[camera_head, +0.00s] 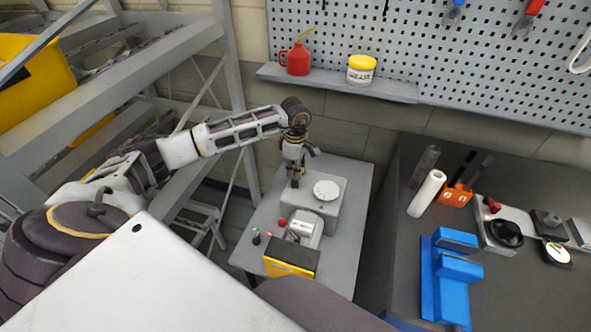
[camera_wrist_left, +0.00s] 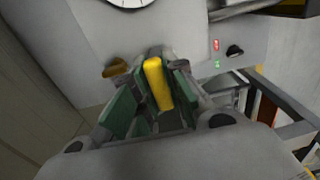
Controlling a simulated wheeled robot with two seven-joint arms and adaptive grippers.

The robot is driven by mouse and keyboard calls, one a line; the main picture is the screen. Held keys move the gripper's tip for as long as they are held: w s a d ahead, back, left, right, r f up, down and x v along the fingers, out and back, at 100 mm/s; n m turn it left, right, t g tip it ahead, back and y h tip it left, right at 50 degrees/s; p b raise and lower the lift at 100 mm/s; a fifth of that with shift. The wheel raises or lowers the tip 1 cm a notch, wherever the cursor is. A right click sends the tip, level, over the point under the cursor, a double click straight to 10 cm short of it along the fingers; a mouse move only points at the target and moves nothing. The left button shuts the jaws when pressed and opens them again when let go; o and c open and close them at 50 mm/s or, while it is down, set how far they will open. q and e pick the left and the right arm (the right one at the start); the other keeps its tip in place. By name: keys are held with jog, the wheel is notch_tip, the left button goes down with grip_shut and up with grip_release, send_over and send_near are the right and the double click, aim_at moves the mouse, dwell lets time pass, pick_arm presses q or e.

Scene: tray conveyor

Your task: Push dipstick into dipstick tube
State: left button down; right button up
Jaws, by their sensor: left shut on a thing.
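My left gripper (camera_head: 294,181) reaches down over the left end of a grey machine housing with a round white dial (camera_head: 326,190). In the left wrist view, the gripper's green pads (camera_wrist_left: 157,100) are closed around a yellow handle, which I take as the dipstick (camera_wrist_left: 158,84). The grey housing (camera_wrist_left: 75,75) fills the background there. I cannot make out the dipstick tube or how far the dipstick sits in it, as the gripper hides that area. A small brown-gold part (camera_wrist_left: 115,68) shows on the housing beside the fingers. My right gripper is not in view.
The housing stands on a grey table (camera_head: 255,222) with a yellow-fronted box (camera_head: 290,262). A dark bench (camera_head: 385,270) to the right holds a blue vise (camera_head: 450,290) and a paper roll (camera_head: 427,193). Metal shelving (camera_head: 110,60) stands left. A wall shelf (camera_head: 335,85) is above.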

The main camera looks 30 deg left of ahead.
pick_arm(q)
jog(key=shift+f, duration=0.1)
jog(key=c, duration=1.4)
grip_release()
jog(key=shift+o, duration=0.2)
notch_tip(320, 180, up, 12)
jog(key=shift+s, duration=0.1)
